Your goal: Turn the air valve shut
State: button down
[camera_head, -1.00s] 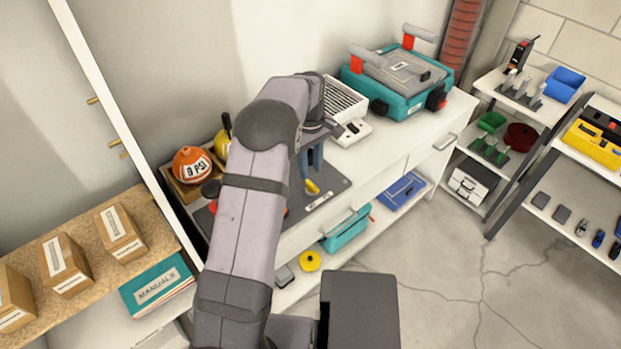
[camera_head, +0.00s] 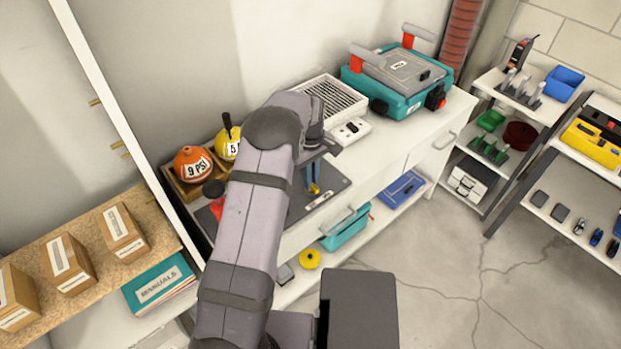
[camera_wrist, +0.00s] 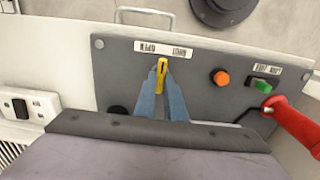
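The air valve's yellow handle (camera_wrist: 162,68) sits on a dark grey panel (camera_wrist: 215,62) on the counter, below an upside-down label strip (camera_wrist: 166,48) reading OPEN and SHUT. It stands nearly upright in the wrist view. My gripper (camera_wrist: 161,82) has its two blue fingers down on either side of the handle. They look open and close to it; contact is hard to tell. In the head view my gripper (camera_head: 312,180) is over the panel, with the yellow handle (camera_head: 314,189) at its fingertips. My arm hides part of the panel.
On the panel are an orange button (camera_wrist: 220,77), a green switch (camera_wrist: 263,86) and a red lever (camera_wrist: 292,124). A vented box (camera_head: 335,97), a teal case (camera_head: 400,82) and a crate with orange and yellow round items (camera_head: 192,164) stand around it.

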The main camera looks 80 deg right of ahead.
jog(key=shift+m, duration=0.3)
jog(key=m, duration=0.4)
jog(key=shift+m, duration=2.1)
jog(key=shift+d, duration=0.1)
jog(key=c, duration=1.8)
grip_release()
jog(key=shift+r+b, duration=0.7)
jog(key=shift+r, duration=3.05)
